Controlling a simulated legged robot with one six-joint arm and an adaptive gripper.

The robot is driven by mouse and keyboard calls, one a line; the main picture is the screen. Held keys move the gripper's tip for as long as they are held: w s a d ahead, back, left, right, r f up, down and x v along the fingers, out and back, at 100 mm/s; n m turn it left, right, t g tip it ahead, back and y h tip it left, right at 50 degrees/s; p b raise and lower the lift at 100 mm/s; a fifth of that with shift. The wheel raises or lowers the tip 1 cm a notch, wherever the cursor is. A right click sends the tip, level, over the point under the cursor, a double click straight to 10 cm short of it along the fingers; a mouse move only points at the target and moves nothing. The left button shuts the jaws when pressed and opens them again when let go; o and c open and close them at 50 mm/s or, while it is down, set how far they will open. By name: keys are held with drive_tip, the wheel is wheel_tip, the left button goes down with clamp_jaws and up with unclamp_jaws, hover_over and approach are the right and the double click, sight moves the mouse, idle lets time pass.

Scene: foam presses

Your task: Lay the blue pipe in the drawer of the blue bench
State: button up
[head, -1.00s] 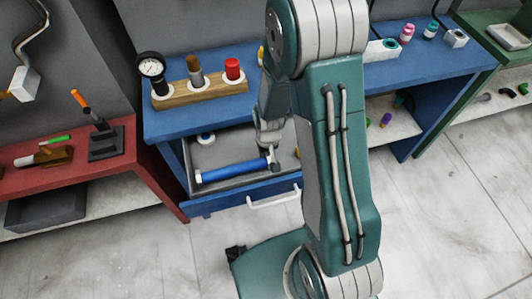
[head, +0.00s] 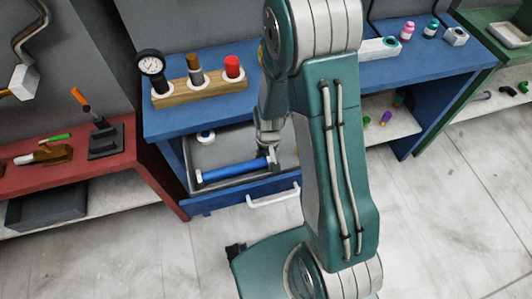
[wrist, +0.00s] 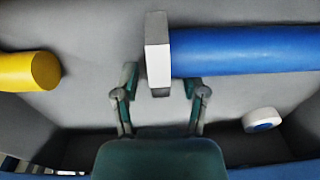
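The blue pipe (head: 236,169) lies in the open drawer (head: 228,149) of the blue bench (head: 210,119), along the drawer's front side. It has a pale end collar. In the wrist view the blue pipe (wrist: 245,50) runs to the right from its white collar (wrist: 157,52). My gripper (wrist: 160,80) is open, its two fingers spread to either side of the collar's near end, with gaps. In the head view my gripper (head: 268,148) is over the drawer at the pipe's right end, partly hidden by my arm.
A yellow cylinder (wrist: 30,71) and a white ring with a blue centre (wrist: 262,120) are also in the drawer. A wooden block (head: 200,89) with a gauge and handles stands on the bench. The red bench (head: 110,155) is at left.

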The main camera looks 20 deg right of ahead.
wheel_tip(320, 180, up, 12)
drive_tip(key=shift+s+d+f, duration=0.1)
drive_tip(key=shift+s+d, duration=0.05)
idle(0.6)
drive_tip(key=shift+r, duration=0.35)
drive_tip(key=s+r+t, duration=0.2)
drive_tip(key=s+r, duration=0.5)
drive_tip(key=r, duration=0.3)
drive_tip(key=s+r+t, duration=0.3)
drive_tip(key=s+r, duration=0.4)
drive_tip(key=r, duration=0.4)
drive_tip(key=shift+s+n, duration=0.2)
drive_tip(key=shift+n, duration=0.1)
